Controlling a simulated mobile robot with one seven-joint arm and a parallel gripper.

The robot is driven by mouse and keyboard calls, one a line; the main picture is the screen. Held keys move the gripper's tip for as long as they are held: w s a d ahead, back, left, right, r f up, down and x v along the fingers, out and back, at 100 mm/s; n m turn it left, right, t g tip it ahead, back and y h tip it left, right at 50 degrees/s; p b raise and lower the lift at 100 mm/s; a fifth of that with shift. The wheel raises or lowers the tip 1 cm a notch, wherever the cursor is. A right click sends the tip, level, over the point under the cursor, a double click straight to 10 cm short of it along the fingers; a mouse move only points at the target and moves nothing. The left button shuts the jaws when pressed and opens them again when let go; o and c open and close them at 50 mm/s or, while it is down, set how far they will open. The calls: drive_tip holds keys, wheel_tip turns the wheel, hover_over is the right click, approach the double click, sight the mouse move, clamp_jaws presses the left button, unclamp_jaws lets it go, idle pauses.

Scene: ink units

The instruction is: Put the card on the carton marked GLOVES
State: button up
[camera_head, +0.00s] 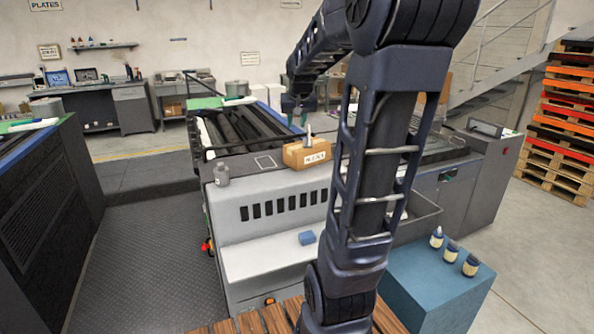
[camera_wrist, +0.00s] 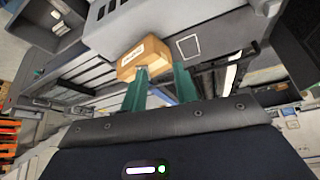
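A brown carton (camera_head: 307,154) with a white label stands on the grey machine top; the label's word is too small to read surely. A small pale upright piece (camera_head: 309,136) shows at its top; I cannot tell if it is the card. No other card can be made out. My gripper (camera_head: 296,110) is above and behind the carton in the head view. The carton (camera_wrist: 143,58) lies just beyond the fingertips, nearer the left finger.
A white outlined rectangle (camera_head: 265,162) marks the machine top left of the carton. A grey bottle (camera_head: 221,175) stands at its left edge, and a blue block (camera_head: 307,238) lies on the lower ledge. Several small bottles stand on a blue-green box (camera_head: 422,285) at right.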

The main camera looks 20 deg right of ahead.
drive_tip(key=s+a+f+n, duration=0.1)
drive_tip(key=s+a+f, duration=0.2)
drive_tip(key=s, duration=0.9)
drive_tip(key=s+a+f+n+g+y, duration=0.1)
drive_tip(key=s+a+f, duration=0.1)
drive_tip(key=s+a, duration=0.5)
drive_tip(key=s, duration=0.5)
drive_tip(key=shift+s+f+n, duration=0.2)
drive_tip(key=shift+f+n, duration=0.1)
drive_tip(key=shift+f, duration=0.1)
